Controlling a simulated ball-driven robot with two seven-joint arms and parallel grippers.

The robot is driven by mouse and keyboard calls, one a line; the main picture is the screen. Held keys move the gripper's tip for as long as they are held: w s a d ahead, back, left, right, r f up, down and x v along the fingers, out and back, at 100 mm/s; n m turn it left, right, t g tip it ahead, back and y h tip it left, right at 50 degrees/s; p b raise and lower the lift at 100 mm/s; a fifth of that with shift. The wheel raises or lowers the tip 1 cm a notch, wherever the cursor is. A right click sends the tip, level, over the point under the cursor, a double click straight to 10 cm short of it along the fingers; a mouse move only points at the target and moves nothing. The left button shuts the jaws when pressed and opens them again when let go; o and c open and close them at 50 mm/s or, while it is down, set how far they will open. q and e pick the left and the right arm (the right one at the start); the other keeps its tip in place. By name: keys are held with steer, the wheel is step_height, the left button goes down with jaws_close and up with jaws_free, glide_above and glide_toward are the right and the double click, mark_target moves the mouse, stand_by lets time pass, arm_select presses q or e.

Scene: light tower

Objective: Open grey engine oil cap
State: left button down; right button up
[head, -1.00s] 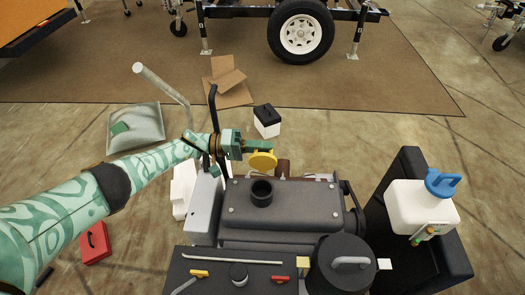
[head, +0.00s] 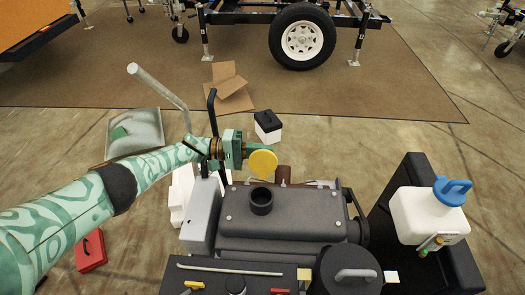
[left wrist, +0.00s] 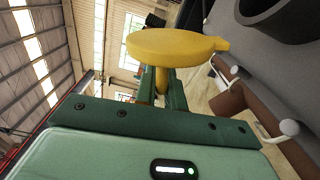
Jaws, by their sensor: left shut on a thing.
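My left gripper (head: 247,150) is shut on a yellow round cap (head: 263,164), raised above the far left edge of the dark engine block (head: 285,222). In the left wrist view the same yellow cap (left wrist: 172,46) shows as a flat disc with a small tab and a stem between the fingers (left wrist: 162,88). An open black filler neck (head: 261,201) stands on the engine top, apart from the cap. I see no clearly grey oil cap. My right gripper is not in view.
A white tank with a blue cap (head: 453,190) stands at the right. A round black canister (head: 350,272) is at the front. A bent grey pipe (head: 160,88) rises beside my left arm. A black-and-white box (head: 267,126) and open cardboard (head: 229,90) lie on the floor beyond.

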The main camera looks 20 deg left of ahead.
arm_select(q)
steer(key=shift+s+f, duration=0.1)
steer(key=shift+f, duration=0.1)
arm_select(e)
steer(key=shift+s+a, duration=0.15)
arm_select(q)
steer(key=c, duration=1.5)
jaws_free()
steer(key=shift+r, duration=0.1)
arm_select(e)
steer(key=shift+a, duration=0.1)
arm_select(q)
steer(key=shift+a, duration=0.1)
